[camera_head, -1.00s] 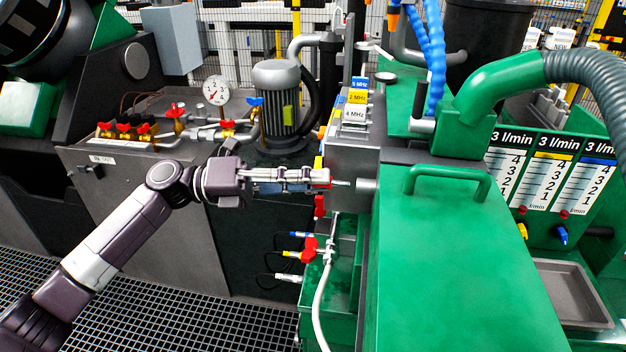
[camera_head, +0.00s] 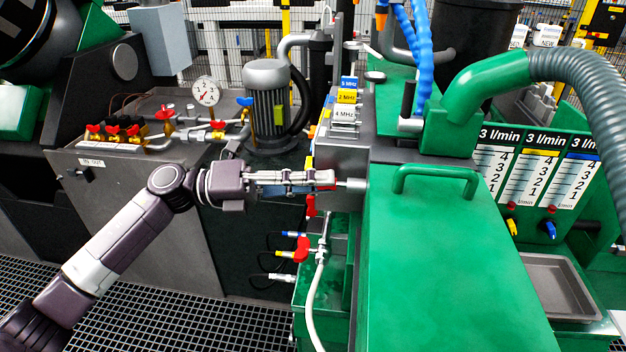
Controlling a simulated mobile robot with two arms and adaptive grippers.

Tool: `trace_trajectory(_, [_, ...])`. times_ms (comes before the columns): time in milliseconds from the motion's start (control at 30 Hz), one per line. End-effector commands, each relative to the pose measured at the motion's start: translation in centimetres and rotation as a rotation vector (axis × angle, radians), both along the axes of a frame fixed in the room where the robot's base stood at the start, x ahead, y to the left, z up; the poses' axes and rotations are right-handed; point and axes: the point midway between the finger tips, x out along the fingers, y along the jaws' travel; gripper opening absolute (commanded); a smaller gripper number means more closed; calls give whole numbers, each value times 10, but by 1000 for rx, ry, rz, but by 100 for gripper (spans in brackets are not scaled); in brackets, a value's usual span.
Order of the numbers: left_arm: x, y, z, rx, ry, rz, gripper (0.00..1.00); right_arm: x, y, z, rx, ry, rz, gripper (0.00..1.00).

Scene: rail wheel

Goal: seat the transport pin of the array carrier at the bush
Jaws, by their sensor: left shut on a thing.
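My left gripper (camera_head: 318,181) reaches in from the left, level, with its fingers closed around a transport pin. The pin's red part (camera_head: 326,177) shows at the fingertips, and its thin shank points right. My fingers hide most of the pin. My right gripper is not in view.
A green cover with a raised handle (camera_head: 436,181) lies right of the carrier. Labelled blocks (camera_head: 346,98) stand on the carrier. Below my gripper are a red-handled valve (camera_head: 301,249) and a white hose (camera_head: 313,300). A motor (camera_head: 268,105) stands behind.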

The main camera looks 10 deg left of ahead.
Motion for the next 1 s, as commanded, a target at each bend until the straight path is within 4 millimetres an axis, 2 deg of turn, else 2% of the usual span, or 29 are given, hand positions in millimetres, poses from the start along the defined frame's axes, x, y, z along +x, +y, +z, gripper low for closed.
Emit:
trace_trajectory(767, [0, -16, 0, 0, 0, 0, 0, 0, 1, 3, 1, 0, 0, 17])
trace_trajectory(800, [0, -16, 0, 1, 0, 0, 16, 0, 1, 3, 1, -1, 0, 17])
trace_trajectory(967, [0, -16, 0, 0, 0, 1, 34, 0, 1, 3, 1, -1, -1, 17])
trace_trajectory(1000, [1, -16, 0, 0, 0, 1, 35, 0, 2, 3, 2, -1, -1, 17])
